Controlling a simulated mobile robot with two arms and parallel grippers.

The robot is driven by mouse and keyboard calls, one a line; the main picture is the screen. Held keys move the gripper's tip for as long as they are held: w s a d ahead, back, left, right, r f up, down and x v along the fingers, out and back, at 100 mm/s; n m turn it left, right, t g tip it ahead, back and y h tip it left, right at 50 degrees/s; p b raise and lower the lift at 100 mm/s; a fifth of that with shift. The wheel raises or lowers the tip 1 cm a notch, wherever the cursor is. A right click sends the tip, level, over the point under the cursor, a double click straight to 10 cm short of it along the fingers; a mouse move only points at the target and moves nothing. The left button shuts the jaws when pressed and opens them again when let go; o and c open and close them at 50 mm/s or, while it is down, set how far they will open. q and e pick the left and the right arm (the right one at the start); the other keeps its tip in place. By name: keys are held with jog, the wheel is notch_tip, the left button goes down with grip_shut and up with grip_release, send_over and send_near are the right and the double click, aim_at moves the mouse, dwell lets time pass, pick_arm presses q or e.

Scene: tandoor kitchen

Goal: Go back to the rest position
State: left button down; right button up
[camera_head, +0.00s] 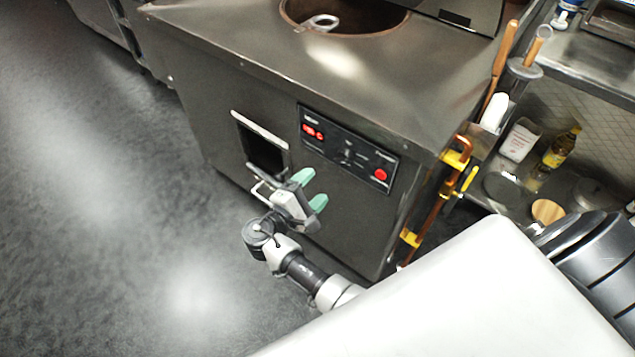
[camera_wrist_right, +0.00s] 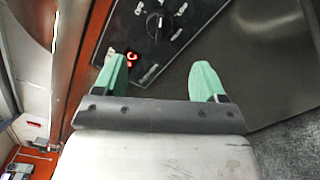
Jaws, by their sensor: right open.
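My right gripper (camera_head: 311,190) is in front of the tandoor's front panel, just below the control panel (camera_head: 348,147). Its two green fingertips are apart with nothing between them. In the right wrist view the open gripper (camera_wrist_right: 160,80) faces the dark front, with the control panel (camera_wrist_right: 150,35) and its black knob beyond the fingers. Whether the fingertips touch the panel cannot be told. My left gripper is in neither view.
The tandoor (camera_head: 400,75) has a round top opening and a small square front opening (camera_head: 262,152) near my right gripper. A shelf unit (camera_head: 590,70) with a yellow oil bottle (camera_head: 562,147) stands at right. The grey floor (camera_head: 90,200) at left is clear.

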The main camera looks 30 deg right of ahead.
dwell(0.4)
jog(key=s+f+g+y+p, duration=0.1)
jog(key=s+f+y, duration=0.4)
jog(key=f, duration=0.4)
jog(key=s+f+g+y+p, duration=0.1)
jog(key=s+f+g+y, duration=0.1)
jog(key=s+f, duration=0.65)
jog(key=s+f+g+y+p, duration=0.1)
jog(key=s+f+y, duration=0.35)
jog(key=f, duration=0.65)
jog(key=s+f+m+g+y+p, duration=0.1)
jog(key=s+f+m+y, duration=0.1)
jog(key=s, duration=0.9)
jog(key=s+d+f+m+g+y+p, duration=0.1)
jog(key=s+f+m+y, duration=0.2)
jog(key=s, duration=0.8)
jog(key=f+m, duration=0.2)
jog(key=m, duration=0.1)
jog(key=shift+s, duration=0.3)
